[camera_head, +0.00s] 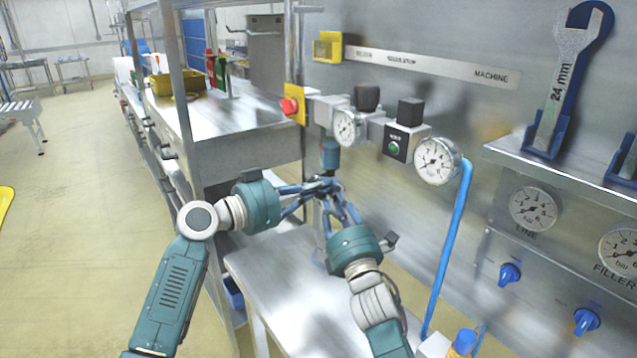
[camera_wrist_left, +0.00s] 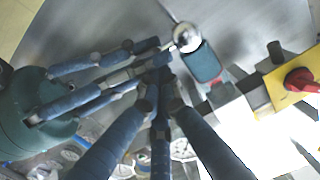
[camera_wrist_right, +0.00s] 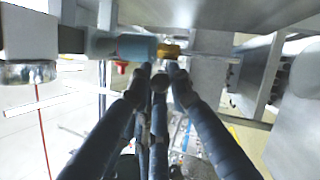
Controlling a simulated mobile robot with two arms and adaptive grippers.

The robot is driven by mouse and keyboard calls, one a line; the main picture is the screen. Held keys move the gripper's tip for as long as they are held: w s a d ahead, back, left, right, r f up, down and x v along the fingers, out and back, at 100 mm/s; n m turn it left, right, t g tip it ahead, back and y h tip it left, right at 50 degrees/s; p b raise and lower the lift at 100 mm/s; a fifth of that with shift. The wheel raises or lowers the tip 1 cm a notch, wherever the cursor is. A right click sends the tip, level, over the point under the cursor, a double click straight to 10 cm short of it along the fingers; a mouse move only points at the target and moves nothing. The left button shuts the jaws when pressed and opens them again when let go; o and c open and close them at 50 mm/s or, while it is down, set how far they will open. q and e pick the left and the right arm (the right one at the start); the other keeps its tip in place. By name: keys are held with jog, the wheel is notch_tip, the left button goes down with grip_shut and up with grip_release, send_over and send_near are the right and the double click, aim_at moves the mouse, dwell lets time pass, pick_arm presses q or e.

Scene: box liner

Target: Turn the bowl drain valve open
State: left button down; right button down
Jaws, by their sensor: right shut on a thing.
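The bowl (camera_head: 330,154) is a blue cup hanging under the regulator body. In the right wrist view the bowl (camera_wrist_right: 137,48) has a brass-yellow drain valve (camera_wrist_right: 169,50) at its end. In the left wrist view the bowl (camera_wrist_left: 204,62) ends in a shiny round tip. My right gripper (camera_head: 330,190) is below the bowl with its fingers drawn together on the drain valve; the exact contact is partly hidden. My left gripper (camera_head: 318,184) reaches in from the left, its fingertips close against the right gripper's. Its tips overlap the others, so its opening is unclear.
A gauge (camera_head: 437,160) and blue hose (camera_head: 450,245) are right of the grippers. A red emergency button (camera_head: 289,106) is on the left. A steel table (camera_head: 290,270) lies below. A wrench (camera_head: 562,75) stands on the right shelf.

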jog(key=shift+d, duration=0.15)
jog(key=c, duration=1.6)
grip_release()
jog(key=shift+r, duration=0.1)
jog(key=shift+c, duration=0.2)
jog(key=shift+s, duration=0.1)
jog(key=shift+a, duration=0.2)
